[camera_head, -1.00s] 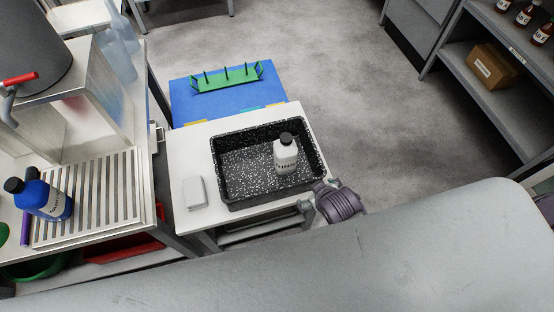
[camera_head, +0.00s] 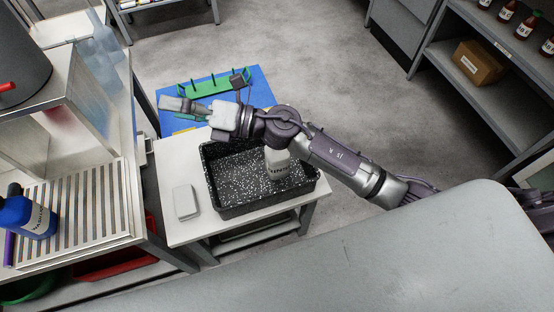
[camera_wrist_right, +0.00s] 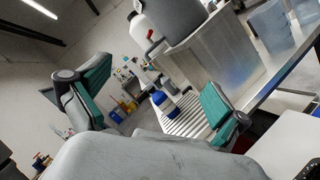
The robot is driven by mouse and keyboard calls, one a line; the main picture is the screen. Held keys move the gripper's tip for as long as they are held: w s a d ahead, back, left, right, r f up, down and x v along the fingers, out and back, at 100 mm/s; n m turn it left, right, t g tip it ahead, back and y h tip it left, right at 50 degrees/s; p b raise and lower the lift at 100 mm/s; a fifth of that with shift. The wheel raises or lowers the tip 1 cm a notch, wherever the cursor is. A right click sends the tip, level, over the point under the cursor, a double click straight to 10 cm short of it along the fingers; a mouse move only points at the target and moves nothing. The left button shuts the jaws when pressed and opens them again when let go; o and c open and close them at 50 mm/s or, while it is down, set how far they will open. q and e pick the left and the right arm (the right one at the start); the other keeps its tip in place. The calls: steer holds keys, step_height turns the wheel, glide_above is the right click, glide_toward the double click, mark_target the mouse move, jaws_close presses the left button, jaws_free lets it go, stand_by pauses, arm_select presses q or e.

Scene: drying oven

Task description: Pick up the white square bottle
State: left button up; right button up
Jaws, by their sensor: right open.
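The white square bottle (camera_head: 278,165) stands upright in the black speckled tray (camera_head: 262,205), near its right side. My right forearm and wrist pass over the tray's far side and hide the bottle's cap and top. My right gripper (camera_head: 180,110) is open and empty, pointing left beyond the tray, to the left of the bottle and apart from it. In the right wrist view its two green-padded fingers (camera_wrist_right: 150,105) are spread wide, with no white bottle between them. My left gripper is not in view.
A white box (camera_head: 186,202) lies on the white table (camera_head: 170,160) beside the tray. A green rack (camera_head: 205,88) sits on a blue surface behind. Shelves with brown bottles stand at right.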

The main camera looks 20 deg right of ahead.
step_height(320, 180, down, 3)
steer(key=s+a+n+g+h, duration=0.1)
steer(key=s+a+n+g, duration=0.15)
steer(key=n+g, duration=0.4)
steer(key=n+g+h+b, duration=0.1)
steer(key=n+h, duration=0.9)
steer(key=h, duration=0.8)
glide_above(278, 150)
steer(key=w, duration=0.2)
steer(key=f, duration=1.2)
steer(key=shift+d, duration=0.2)
step_height(278, 150, down, 7)
steer(key=shift+s, duration=0.1)
steer(key=f, duration=0.2)
steer(key=f+p, duration=0.1)
steer(key=f, duration=0.2)
steer(key=shift+s+f, duration=0.2)
steer(key=shift+f, duration=0.55)
steer(key=shift+w+r, duration=0.1)
steer(key=shift+w, duration=0.05)
steer(key=c, duration=1.7)
